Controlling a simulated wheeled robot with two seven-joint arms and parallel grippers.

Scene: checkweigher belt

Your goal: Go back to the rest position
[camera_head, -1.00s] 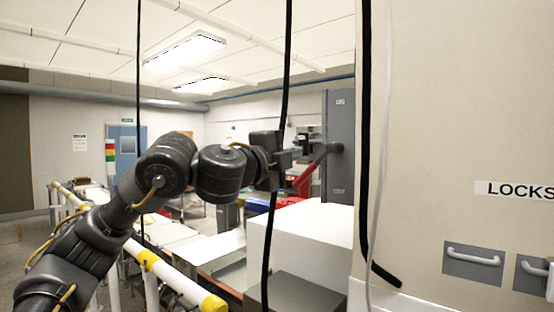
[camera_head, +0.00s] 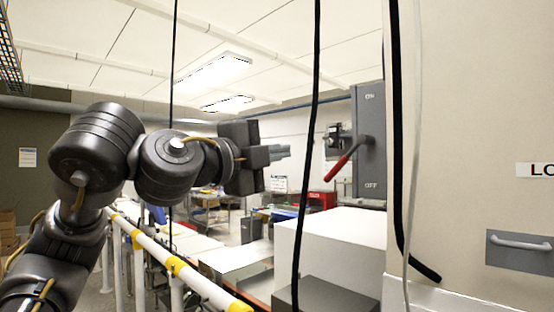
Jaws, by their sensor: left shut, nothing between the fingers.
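My left arm comes in from the left. Its gripper (camera_head: 283,152) is shut and empty, pointing right in mid-air. It is apart from the red-handled lever (camera_head: 347,163) on the grey switch box (camera_head: 371,140) to its right. The box carries the marks ON above and OFF below, and the lever's red end slants down to the left. My right gripper is not in view.
A white railing with yellow bands (camera_head: 176,264) runs below my arm. A white block-shaped housing (camera_head: 344,240) stands below the switch box. Black cables (camera_head: 308,130) hang in front. A beige cabinet (camera_head: 480,100) fills the right side.

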